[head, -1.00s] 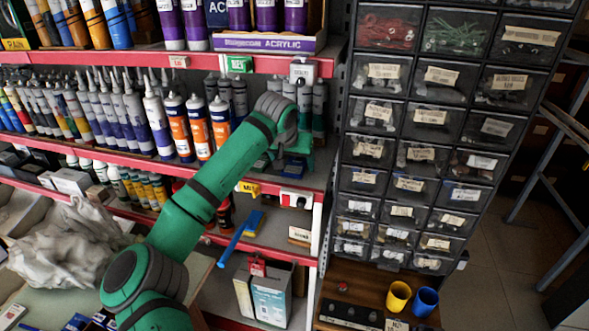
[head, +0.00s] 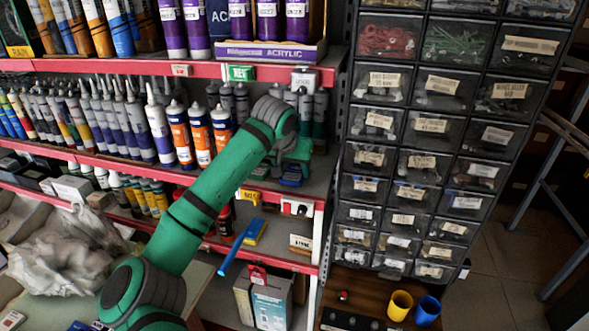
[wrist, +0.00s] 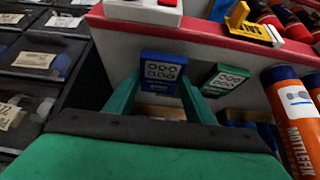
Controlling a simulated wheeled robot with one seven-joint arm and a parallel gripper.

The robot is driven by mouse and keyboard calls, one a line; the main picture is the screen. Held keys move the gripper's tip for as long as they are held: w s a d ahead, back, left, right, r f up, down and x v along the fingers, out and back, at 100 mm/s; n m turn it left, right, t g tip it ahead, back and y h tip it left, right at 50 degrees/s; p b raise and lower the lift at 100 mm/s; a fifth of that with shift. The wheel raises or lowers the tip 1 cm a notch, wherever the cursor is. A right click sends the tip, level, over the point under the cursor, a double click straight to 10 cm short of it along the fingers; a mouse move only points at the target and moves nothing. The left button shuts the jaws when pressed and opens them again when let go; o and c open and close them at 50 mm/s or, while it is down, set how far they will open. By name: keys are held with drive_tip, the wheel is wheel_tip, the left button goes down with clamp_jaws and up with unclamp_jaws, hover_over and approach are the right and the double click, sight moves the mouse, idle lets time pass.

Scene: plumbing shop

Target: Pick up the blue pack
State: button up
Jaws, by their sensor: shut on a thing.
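The blue pack (wrist: 163,68) is a small flat card with rows of dark round marks. In the wrist view it sits between the two green fingers of my gripper (wrist: 159,84), which is shut on it. In the head view my gripper (head: 292,163) is at the right end of the middle shelf, with a bit of blue (head: 291,182) showing under it. My gripper hides most of the pack there, and I cannot tell whether it touches the shelf. A similar green pack (wrist: 227,80) is just right of the right finger in the wrist view.
The red shelf edge (wrist: 212,38) runs close beyond the pack. A white block with a red button (wrist: 146,10) and a yellow tag (wrist: 238,16) are on it. Orange and blue tubes (wrist: 291,110) stand close on the right. Dark parts drawers (head: 407,160) flank the shelf.

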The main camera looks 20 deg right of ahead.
drive_tip(key=s+a, duration=0.9)
drive_tip(key=s, duration=0.4)
drive_tip(key=shift+s, duration=0.25)
